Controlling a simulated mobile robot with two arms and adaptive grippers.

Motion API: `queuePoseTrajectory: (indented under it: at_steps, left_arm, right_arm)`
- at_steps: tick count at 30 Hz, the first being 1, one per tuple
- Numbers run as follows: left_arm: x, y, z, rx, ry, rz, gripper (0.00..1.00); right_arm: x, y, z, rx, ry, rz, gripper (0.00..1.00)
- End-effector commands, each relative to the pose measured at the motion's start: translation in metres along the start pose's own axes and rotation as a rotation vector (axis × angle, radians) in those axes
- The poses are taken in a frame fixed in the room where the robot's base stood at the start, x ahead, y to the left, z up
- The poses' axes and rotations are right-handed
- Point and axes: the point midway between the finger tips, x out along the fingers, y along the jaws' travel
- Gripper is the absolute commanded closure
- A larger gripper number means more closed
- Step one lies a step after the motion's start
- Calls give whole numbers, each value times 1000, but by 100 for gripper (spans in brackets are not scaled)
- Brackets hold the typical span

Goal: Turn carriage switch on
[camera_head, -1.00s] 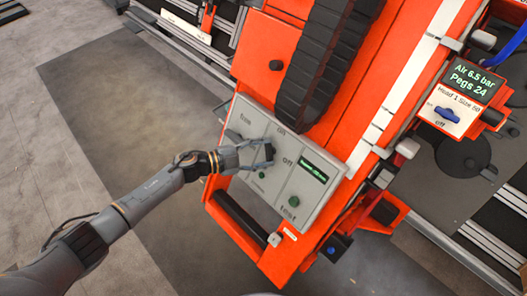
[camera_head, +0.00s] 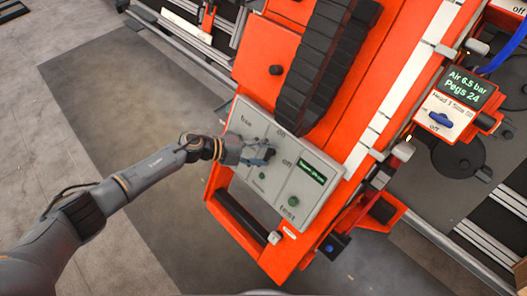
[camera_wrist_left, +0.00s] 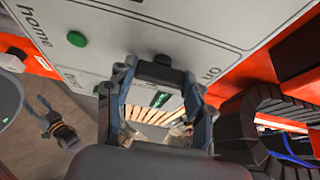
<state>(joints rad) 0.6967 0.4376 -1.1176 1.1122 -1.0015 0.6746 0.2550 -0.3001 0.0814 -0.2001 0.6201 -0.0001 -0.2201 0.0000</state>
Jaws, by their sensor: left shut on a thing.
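The grey control panel (camera_head: 240,119) sits on the orange carriage and carries "on" and "off" labels around a dark switch knob (camera_head: 270,153). My left gripper (camera_head: 260,153) is shut on this knob at the panel's middle and covers part of it. The left wrist view shows the fingers (camera_wrist_left: 163,75) on either side of the dark knob (camera_wrist_left: 162,60), against the panel (camera_wrist_left: 130,35). The knob's exact pointing is hidden by the fingers. A dark gripper (camera_wrist_left: 50,122), seemingly my right one, shows small at the lower left of the left wrist view.
A green test button (camera_head: 293,201) and a small display (camera_head: 312,172) are on the same panel. A black cable chain (camera_head: 325,65) rises behind it. A separate box with a blue "Head 1 Size" knob (camera_head: 440,118) stands right. Open floor lies left.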

Motion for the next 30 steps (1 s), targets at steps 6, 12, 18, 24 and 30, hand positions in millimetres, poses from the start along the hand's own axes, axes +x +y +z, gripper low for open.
queuePoseTrajectory:
  at_steps: [6,12,18,24,30]
  left_arm:
    - [0,1,0,11,0,6,79]
    - [0,1,0,12,1,6,79]
    - [0,1,0,10,1,4,25]
    - [0,0,0,8,0,4,25]
    - [-15,1,1,8,-2,4,25]
  right_arm:
    - [0,0,0,0,0,0,57]
    - [0,0,0,0,0,0,57]
    - [0,0,0,0,0,0,57]
    - [0,-1,0,0,0,-1,57]
    - [0,-1,0,1,1,-2,57]
